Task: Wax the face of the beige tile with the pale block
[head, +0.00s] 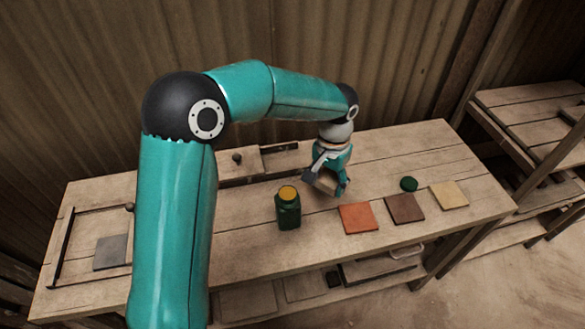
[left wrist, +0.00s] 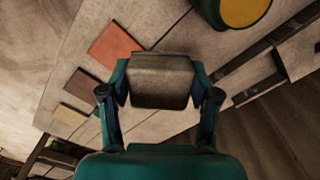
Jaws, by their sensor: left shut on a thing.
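The beige tile (head: 449,195) lies flat at the right end of the row of tiles on the bench; it also shows in the left wrist view (left wrist: 70,116). My left gripper (head: 326,187) is shut on the pale block (head: 324,183) and holds it above the bench, left of the tiles and away from the beige one. In the left wrist view the block (left wrist: 160,82) sits between both fingers and looks grey-brown in shade. The beige tile's face is bare. My right gripper is not in view.
An orange tile (head: 358,218) and a brown tile (head: 404,208) lie left of the beige one. A dark green jar (head: 288,213) with a yellow-orange top stands left of them. A green disc (head: 408,184) lies behind. A grey tile (head: 110,252) lies far left.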

